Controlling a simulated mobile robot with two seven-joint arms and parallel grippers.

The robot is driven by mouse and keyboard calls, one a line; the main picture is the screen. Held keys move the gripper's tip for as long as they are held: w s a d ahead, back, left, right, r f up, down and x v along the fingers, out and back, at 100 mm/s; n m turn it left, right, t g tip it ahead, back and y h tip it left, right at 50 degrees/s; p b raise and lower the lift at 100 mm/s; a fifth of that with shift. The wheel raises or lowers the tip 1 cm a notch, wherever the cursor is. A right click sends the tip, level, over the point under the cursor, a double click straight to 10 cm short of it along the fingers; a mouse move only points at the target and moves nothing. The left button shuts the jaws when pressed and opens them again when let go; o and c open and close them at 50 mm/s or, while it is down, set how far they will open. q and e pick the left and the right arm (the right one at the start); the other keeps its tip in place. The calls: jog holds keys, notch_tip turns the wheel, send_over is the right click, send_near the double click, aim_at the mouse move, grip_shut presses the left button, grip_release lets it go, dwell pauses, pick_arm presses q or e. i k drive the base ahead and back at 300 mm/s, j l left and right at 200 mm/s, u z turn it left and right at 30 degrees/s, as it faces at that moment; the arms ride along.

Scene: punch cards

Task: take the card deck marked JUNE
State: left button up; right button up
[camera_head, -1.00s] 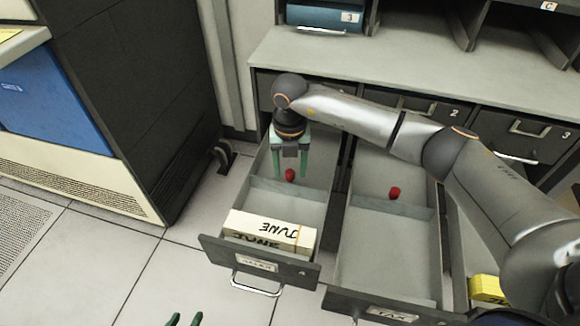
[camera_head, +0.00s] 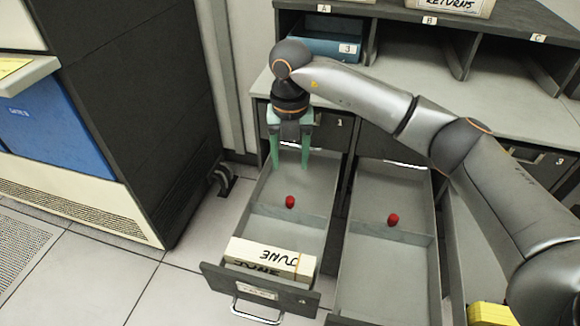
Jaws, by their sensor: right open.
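The card deck marked JUNE (camera_head: 268,258) is a cream block with black lettering. It lies at the front of the open left drawer (camera_head: 290,232), behind the drawer's front panel. My right gripper (camera_head: 290,165) points down over the back of that drawer, its green fingers apart with nothing between them. It is well behind the deck and apart from it. My left gripper does not show.
A small red object (camera_head: 290,202) sits in the left drawer near its divider, and another (camera_head: 393,219) is in the open middle drawer (camera_head: 385,270). A yellow block (camera_head: 490,313) is in the right drawer. A dark cabinet (camera_head: 130,90) is at left.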

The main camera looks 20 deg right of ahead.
aim_at(289, 266)
jog(key=k, duration=1)
